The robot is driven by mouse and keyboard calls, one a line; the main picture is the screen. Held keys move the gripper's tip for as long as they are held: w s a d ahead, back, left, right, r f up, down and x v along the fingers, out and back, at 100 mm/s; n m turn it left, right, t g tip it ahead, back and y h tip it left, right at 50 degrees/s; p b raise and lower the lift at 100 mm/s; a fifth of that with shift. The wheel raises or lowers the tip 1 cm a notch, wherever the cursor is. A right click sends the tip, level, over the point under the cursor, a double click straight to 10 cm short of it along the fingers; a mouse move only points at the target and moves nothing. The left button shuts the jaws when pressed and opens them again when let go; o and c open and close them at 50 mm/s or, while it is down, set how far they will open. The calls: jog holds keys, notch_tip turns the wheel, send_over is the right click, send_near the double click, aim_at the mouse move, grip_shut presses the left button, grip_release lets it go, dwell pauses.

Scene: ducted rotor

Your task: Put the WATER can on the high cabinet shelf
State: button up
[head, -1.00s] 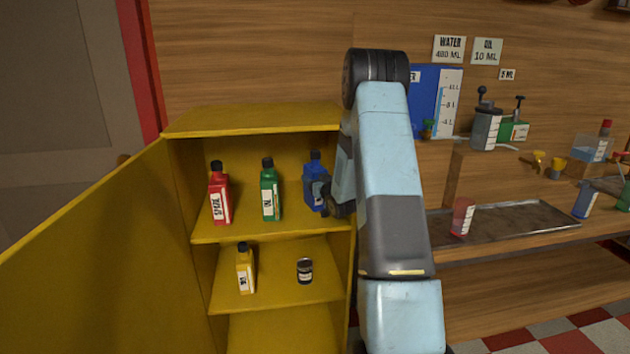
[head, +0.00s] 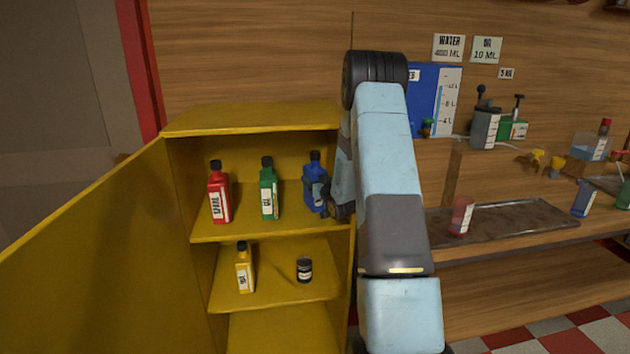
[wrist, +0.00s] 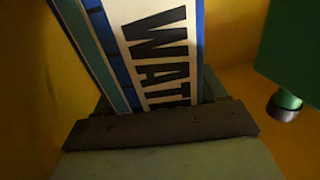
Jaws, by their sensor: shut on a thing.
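The blue WATER can (head: 312,183) is at the right end of the upper shelf (head: 275,229) in the yellow cabinet. My gripper (head: 323,192) is at the can's right side, and my arm hides part of that area. In the wrist view the can's label (wrist: 158,50) fills the middle, with "WAT" readable. My gripper (wrist: 160,125) is shut on the can there. The can looks upright in the head view. Whether its base touches the shelf cannot be told.
A green can (head: 269,190) and a red can (head: 219,194) stand to the left on the same shelf. A yellow can (head: 244,268) and a small dark jar (head: 304,270) are on the shelf below. The open cabinet door (head: 90,255) is at left. A metal tray (head: 520,222) lies on the bench.

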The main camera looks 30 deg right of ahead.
jog(key=o, duration=1.7)
jog(key=shift+f, duration=0.1)
jog(key=shift+s, duration=0.1)
jog(key=s, duration=0.9)
jog(key=shift+s+a+r, duration=0.15)
jog(key=shift+s+r, duration=0.1)
jog(key=shift+s, duration=0.15)
dwell(0.4)
dwell(0.5)
